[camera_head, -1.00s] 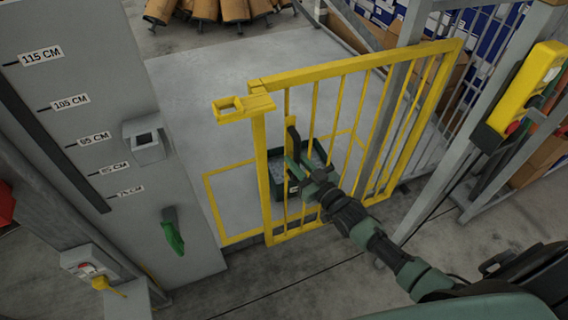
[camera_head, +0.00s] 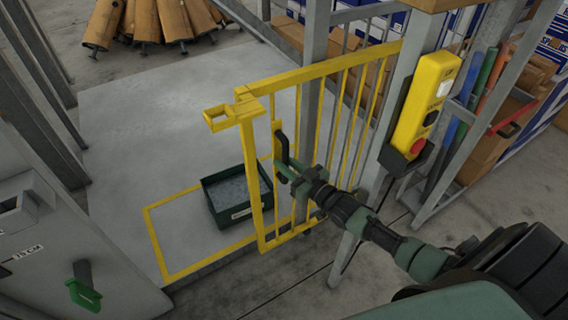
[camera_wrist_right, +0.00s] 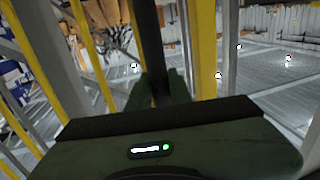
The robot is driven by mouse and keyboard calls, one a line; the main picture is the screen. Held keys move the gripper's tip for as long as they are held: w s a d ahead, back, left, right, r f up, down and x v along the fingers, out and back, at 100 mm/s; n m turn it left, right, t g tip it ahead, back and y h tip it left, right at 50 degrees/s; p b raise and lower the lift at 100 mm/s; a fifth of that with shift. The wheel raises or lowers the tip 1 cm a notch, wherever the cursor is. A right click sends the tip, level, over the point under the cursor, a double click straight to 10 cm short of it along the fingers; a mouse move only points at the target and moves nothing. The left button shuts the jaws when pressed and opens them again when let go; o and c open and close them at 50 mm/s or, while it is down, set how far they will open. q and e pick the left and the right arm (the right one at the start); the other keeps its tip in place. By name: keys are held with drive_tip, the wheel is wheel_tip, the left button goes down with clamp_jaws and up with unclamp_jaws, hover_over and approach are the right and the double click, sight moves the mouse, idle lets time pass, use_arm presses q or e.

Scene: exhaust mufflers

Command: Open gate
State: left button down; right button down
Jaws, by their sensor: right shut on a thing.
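The yellow barred gate (camera_head: 320,70) stands at an angle to the grey panel at left, with a wide gap between its free end and that panel. Its far end meets the grey post at right. A black handle (camera_head: 281,143) is on the gate near its free end. My right gripper (camera_head: 283,166) is shut on this handle. In the right wrist view the dark handle (camera_wrist_right: 150,45) runs up between the fingers of my right gripper (camera_wrist_right: 160,90). My left gripper is not in view.
A yellow control box (camera_head: 425,105) is on the post at right. Brown cylinders (camera_head: 150,20) lie at the back. The plate's left part is clear.

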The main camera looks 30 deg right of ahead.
drive_tip(key=shift+d, duration=0.1)
drive_tip(key=c, duration=1.3)
unclamp_jaws()
drive_tip(key=v, duration=0.7)
drive_tip(key=shift+s, duration=0.4)
